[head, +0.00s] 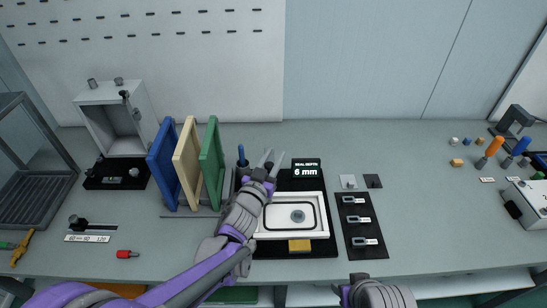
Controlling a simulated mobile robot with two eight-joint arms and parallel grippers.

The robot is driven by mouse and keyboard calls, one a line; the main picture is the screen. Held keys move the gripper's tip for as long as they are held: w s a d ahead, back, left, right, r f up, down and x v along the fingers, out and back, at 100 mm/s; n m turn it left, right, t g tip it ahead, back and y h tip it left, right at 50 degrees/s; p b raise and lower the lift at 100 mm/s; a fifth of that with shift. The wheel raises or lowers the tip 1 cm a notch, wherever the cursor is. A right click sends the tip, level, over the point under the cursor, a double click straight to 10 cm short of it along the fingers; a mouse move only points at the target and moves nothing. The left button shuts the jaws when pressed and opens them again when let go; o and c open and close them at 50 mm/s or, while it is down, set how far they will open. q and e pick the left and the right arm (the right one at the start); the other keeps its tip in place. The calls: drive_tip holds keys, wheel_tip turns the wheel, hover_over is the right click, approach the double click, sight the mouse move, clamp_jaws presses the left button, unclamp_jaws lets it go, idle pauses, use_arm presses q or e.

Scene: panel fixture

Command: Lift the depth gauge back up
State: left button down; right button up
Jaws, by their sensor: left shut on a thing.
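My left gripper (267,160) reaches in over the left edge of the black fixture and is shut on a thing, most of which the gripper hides. By its place at the fixture this appears to be the depth gauge, but I cannot make out its shape or whether it touches the fixture. The display (306,170) just right of the gripper reads "SEAL DEPTH 6 mm". A white panel with a dark seal loop (318,214) and a round grey disc (298,216) lies in the fixture. My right gripper (376,294) is cut off at the bottom edge, its fingers not clear.
A yellow block (299,246) sits at the fixture's front. A black mat with several grey clips (362,250) lies to the right.

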idle(0.8)
use_arm(q)
wheel_tip(320, 180, up, 4)
drive_tip(key=shift+r+p, duration=0.1)
drive_tip(key=shift+p, duration=0.75)
drive_tip(key=c, duration=0.6)
unclamp_jaws()
drive_tip(key=shift+s, duration=0.1)
drive_tip(key=b+v, duration=0.1)
drive_tip(key=v, duration=0.9)
drive_tip(key=shift+s+a, duration=0.2)
drive_tip(key=shift+s, duration=0.05)
